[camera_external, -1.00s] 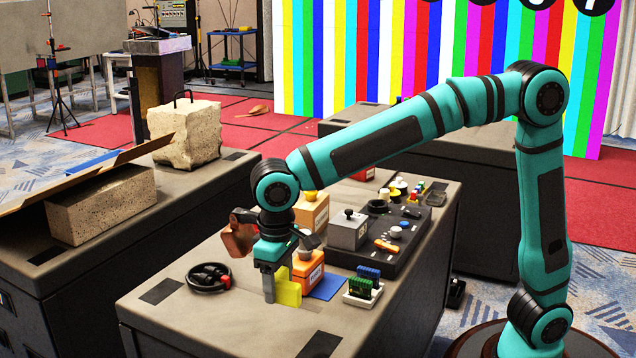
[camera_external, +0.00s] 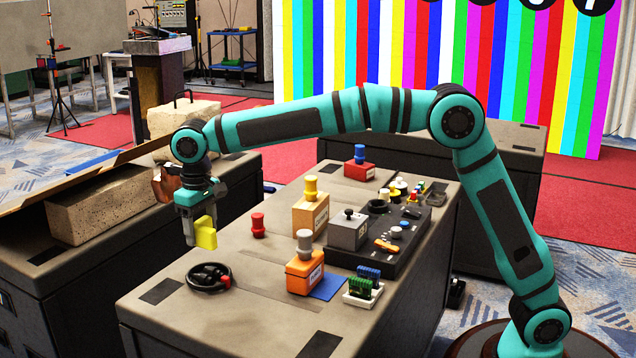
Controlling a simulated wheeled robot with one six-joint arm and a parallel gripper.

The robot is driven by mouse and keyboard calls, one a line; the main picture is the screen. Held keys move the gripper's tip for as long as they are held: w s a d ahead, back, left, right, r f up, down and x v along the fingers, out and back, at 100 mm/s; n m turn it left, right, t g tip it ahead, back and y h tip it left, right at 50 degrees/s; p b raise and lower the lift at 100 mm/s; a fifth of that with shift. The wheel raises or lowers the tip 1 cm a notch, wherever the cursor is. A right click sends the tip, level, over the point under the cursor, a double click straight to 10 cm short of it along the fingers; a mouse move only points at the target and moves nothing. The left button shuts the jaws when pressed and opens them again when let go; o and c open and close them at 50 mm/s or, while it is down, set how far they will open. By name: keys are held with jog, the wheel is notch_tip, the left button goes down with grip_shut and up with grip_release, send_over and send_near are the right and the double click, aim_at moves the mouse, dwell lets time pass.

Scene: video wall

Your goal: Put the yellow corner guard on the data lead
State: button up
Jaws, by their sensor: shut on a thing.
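The yellow corner guard (camera_external: 207,236) is a small bright yellow block held between the fingers of my gripper (camera_external: 196,232). My gripper points down and is shut on it, in the air at the left side of the near table.
A red knobbed piece (camera_external: 258,225) stands right of my gripper. The front of the table is clear.

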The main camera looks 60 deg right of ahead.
aim_at(200, 268)
jog(key=shift+w+d+f, duration=0.35)
jog(key=shift+w+f, duration=0.25)
jog(key=shift+f, duration=1.05)
jog(key=shift+w+d+f, duration=0.35)
jog(key=shift+w+f, duration=0.25)
jog(key=shift+f, duration=1)
jog(key=shift+w+d+f, duration=0.35)
jog(key=shift+w+f, duration=0.25)
jog(key=shift+f, duration=1.05)
jog(key=shift+f, duration=0.2)
jog(key=o, duration=1)
jog(key=shift+r, duration=0.1)
notch_tip(200, 268, up, 12)
jog(key=shift+r, duration=0.1)
